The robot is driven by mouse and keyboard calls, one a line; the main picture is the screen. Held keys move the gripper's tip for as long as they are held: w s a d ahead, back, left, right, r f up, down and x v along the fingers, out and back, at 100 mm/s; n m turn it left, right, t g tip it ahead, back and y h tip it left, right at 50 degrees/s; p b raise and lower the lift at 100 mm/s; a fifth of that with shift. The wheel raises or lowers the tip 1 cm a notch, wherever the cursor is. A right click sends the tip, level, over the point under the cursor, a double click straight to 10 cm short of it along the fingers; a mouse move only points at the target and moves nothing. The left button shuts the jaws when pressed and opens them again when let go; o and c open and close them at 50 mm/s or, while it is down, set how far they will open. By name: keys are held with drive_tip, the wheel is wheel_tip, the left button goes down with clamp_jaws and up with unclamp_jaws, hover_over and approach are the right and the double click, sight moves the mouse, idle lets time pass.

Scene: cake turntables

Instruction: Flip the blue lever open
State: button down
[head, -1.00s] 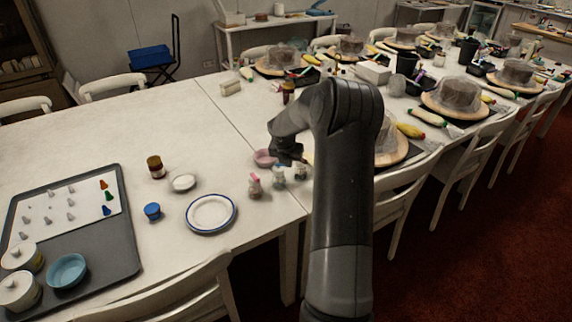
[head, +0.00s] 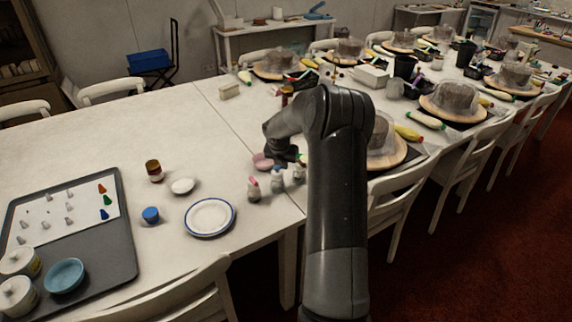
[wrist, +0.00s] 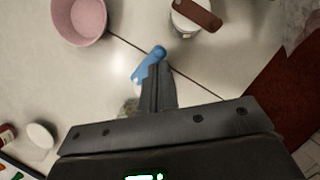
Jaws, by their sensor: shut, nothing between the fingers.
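A small blue lever (wrist: 148,64) lies slanted at the fingertips of my gripper (wrist: 158,70) in the wrist view. The fingers are pressed together with nothing between them. They overlap the lever's lower right side in the picture; I cannot tell whether they touch it. What the lever is attached to is mostly hidden by the fingers. In the head view my gripper (head: 285,154) is above the table, over several small bottles and beside a pink bowl (head: 262,162). The lever cannot be made out there.
Small bottles (head: 253,190) stand close to my gripper. A white plate (head: 209,217) and a grey tray (head: 105,252) are to the left. Cake turntables (head: 385,152) stand to the right.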

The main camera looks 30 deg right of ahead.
drive_tip(key=shift+s+a, duration=0.2)
drive_tip(key=shift+s, duration=0.3)
drive_tip(key=s+a+r, duration=0.2)
drive_tip(key=s+r, duration=0.4)
drive_tip(key=r, duration=0.3)
drive_tip(key=shift+a+r, duration=0.15)
drive_tip(key=shift+s, duration=0.1)
